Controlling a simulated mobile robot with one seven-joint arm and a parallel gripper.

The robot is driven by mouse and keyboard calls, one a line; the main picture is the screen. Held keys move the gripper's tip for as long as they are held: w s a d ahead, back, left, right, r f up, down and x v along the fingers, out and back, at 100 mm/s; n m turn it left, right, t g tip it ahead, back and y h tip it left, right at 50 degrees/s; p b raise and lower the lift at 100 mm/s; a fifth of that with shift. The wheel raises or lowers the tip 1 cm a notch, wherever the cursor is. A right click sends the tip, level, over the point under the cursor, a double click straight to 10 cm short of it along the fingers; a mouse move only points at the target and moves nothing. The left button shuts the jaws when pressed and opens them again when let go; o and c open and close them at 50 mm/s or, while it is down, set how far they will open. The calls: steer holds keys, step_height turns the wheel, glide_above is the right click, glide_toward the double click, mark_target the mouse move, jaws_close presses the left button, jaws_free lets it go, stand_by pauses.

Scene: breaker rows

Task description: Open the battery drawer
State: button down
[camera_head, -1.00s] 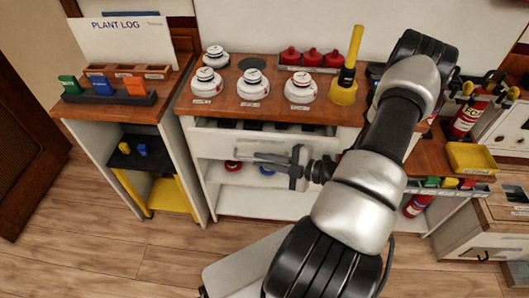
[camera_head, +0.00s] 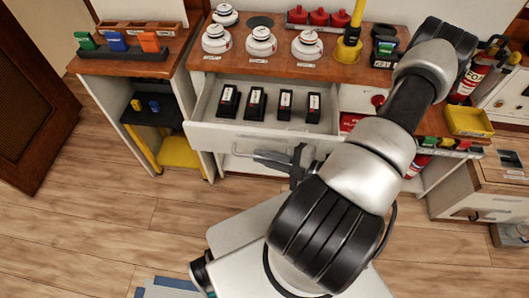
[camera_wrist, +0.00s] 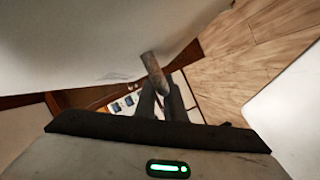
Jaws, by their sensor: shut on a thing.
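The battery drawer (camera_head: 215,133) is pulled out of the wooden-topped cabinet, with its white front standing forward. Inside it, several black batteries (camera_head: 256,102) with white labels stand in a row. My gripper (camera_head: 262,157) is at the drawer's front. In the wrist view its dark fingers (camera_wrist: 161,98) are shut on the grey handle (camera_wrist: 152,68), beside the white drawer front (camera_wrist: 90,40). In the head view the handle is hard to tell apart from the fingers.
White round detectors (camera_head: 261,41), a yellow-handled tool (camera_head: 350,42) and red items (camera_head: 318,18) stand on the cabinet top. A shelf unit (camera_head: 138,60) is at left and a yellow bin (camera_head: 468,121) at right. The wooden floor in front is free at left.

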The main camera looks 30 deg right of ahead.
steer(key=c, duration=2.1)
jaws_free()
steer(key=p+v, duration=0.1)
steer(key=v, duration=1.6)
steer(key=shift+s, duration=0.2)
